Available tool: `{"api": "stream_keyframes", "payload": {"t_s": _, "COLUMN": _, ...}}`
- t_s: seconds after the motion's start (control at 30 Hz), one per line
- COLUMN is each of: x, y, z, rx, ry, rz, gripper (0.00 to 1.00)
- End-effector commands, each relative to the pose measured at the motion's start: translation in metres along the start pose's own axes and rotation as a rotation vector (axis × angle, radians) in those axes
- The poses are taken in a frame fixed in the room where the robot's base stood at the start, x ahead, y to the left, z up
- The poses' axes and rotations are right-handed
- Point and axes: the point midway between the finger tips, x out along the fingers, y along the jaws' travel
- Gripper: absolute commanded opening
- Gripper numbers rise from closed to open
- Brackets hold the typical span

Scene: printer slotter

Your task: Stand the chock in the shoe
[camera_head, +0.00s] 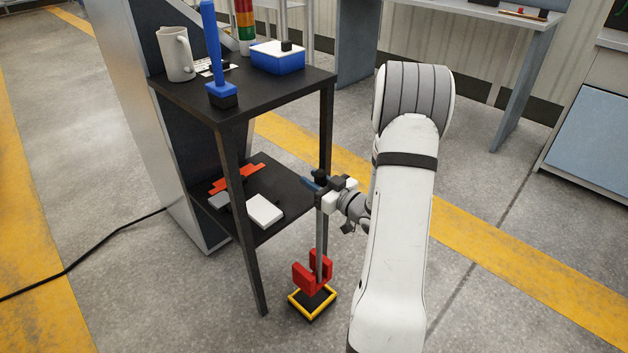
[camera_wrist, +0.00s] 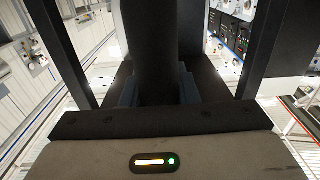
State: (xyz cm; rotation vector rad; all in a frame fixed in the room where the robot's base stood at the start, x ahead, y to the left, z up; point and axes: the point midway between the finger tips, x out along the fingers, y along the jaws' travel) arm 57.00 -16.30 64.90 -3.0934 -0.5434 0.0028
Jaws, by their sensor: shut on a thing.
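The chock (camera_head: 314,276) looks like a red forked block at the foot of a grey upright rod with a black top. My gripper (camera_head: 322,187) is shut on the black upper part of this rod. In the wrist view a dark, thick handle (camera_wrist: 149,45) stands between my gripper's fingers (camera_wrist: 158,92). The shoe appears to be the black square with a yellow rim (camera_head: 294,305) on the floor. The red block is over or in it and partly covers it; I cannot tell whether it is seated. The rod looks about upright.
A black two-level stand (camera_head: 262,98) is close to the left of the rod. Its top bears a white mug (camera_head: 176,54), a blue post (camera_head: 212,45) and a blue box (camera_head: 278,60). A black cable (camera_head: 85,255) crosses the floor at left. Floor right of my arm is clear.

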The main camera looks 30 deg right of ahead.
Motion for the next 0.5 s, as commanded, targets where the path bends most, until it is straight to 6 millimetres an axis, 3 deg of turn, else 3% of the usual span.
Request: {"api": "stream_keyframes", "payload": {"t_s": 0.5, "x": -0.027, "y": 0.002, "z": -0.016, "rx": -0.005, "ry": 0.009, "rz": 0.002, "gripper": 0.0}}
